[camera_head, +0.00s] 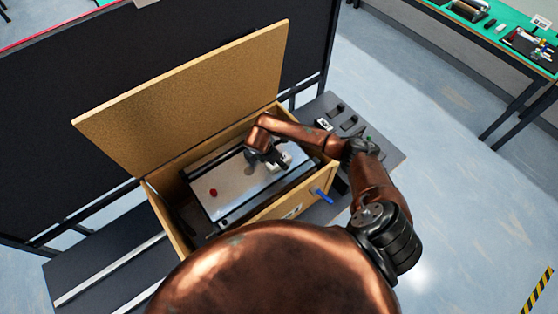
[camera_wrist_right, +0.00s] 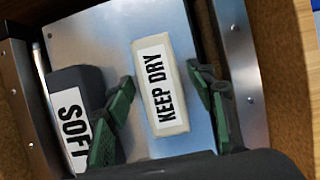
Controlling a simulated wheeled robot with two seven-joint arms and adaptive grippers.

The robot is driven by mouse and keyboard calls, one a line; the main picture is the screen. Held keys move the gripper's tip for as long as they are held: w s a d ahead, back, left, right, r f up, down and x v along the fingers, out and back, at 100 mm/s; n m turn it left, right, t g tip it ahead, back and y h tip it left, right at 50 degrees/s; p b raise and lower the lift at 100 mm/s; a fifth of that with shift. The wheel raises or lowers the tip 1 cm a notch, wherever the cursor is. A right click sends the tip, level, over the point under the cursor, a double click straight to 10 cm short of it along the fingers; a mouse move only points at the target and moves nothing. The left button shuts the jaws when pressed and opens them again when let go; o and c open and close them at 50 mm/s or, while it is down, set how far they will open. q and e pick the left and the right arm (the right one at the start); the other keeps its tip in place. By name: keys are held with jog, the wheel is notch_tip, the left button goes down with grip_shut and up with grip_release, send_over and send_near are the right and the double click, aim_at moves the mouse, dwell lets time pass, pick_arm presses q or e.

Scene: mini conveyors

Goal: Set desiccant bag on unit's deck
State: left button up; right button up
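The desiccant bag (camera_wrist_right: 160,84), a pale block with a "KEEP DRY" label, lies on the unit's shiny metal deck (camera_wrist_right: 100,40) in the right wrist view. The unit's deck (camera_head: 232,188) also shows inside the open crate in the head view. My right gripper (camera_wrist_right: 160,90) is open, with its green fingers on either side of the bag and narrow gaps to it. In the head view my right gripper (camera_head: 276,164) is low over the deck's right part, partly hiding the bag. My left gripper is not in view.
A dark block (camera_wrist_right: 72,110) labelled "SOFT" lies just left of the left finger. The wooden crate's raised lid (camera_head: 190,90) stands behind the unit. A red button (camera_head: 213,192) sits on the deck's left part. A blue handle (camera_head: 322,196) sticks out at the crate's front.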

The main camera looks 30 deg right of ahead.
jog(key=shift+w+a+r, duration=0.1)
jog(key=shift+a+r, duration=0.15)
jog(key=shift+r, duration=0.25)
jog(key=b+v, duration=0.3)
jog(key=v, duration=0.8)
jog(key=shift+d, duration=0.1)
